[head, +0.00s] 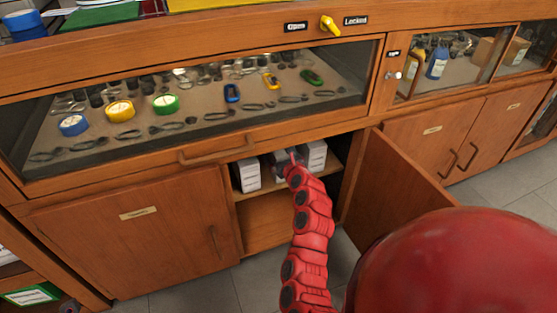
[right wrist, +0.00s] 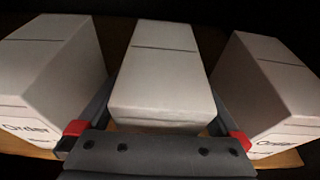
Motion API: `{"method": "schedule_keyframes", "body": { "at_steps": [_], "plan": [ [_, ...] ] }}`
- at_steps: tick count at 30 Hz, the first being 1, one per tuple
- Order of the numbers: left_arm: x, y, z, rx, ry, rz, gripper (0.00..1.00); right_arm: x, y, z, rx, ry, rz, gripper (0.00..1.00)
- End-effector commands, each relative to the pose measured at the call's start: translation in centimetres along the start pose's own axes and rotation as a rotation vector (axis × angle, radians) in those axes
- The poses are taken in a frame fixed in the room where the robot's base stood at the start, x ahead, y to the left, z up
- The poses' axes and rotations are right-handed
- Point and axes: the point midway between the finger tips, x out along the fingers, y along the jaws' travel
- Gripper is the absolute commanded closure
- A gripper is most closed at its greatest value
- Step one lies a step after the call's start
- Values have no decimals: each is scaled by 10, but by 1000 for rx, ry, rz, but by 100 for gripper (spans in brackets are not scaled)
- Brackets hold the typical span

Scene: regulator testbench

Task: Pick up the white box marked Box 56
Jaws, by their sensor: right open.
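Three white boxes stand side by side on the cabinet shelf: a left box (head: 246,174), a middle one mostly hidden behind my gripper in the head view, and a right box (head: 314,155). The right wrist view shows the left box (right wrist: 55,62), middle box (right wrist: 160,72) and right box (right wrist: 268,85). "Order" is readable on the outer two; the middle box's label is hidden, and I cannot read "Box 56" anywhere. My right gripper (head: 289,164) is inside the cabinet, open, its fingers on either side of the middle box. Whether they touch it is unclear. My left gripper is out of view.
The open cabinet door (head: 397,187) stands to the right of my arm. The closed left door (head: 135,230) is on the other side. The glass display case (head: 200,105) with its drawer handle (head: 217,152) overhangs the opening. The outer boxes leave little side room.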

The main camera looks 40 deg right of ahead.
Motion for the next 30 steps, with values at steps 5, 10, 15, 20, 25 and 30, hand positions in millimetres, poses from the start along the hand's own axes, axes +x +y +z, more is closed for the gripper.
{"method": "schedule_keyframes", "body": {
  "at_steps": [5,10,15,20,25,30],
  "plan": [
    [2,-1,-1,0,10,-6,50,1,0,0,0,1,0,0],
    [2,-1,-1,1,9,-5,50,1,0,0,0,1,0,14],
    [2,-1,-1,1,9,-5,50,0,0,0,0,1,0,45],
    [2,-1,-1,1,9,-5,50,0,0,-1,0,1,0,74],
    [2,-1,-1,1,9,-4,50,0,0,0,0,1,1,96],
    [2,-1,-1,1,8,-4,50,0,0,0,0,1,1,96]
  ]
}}
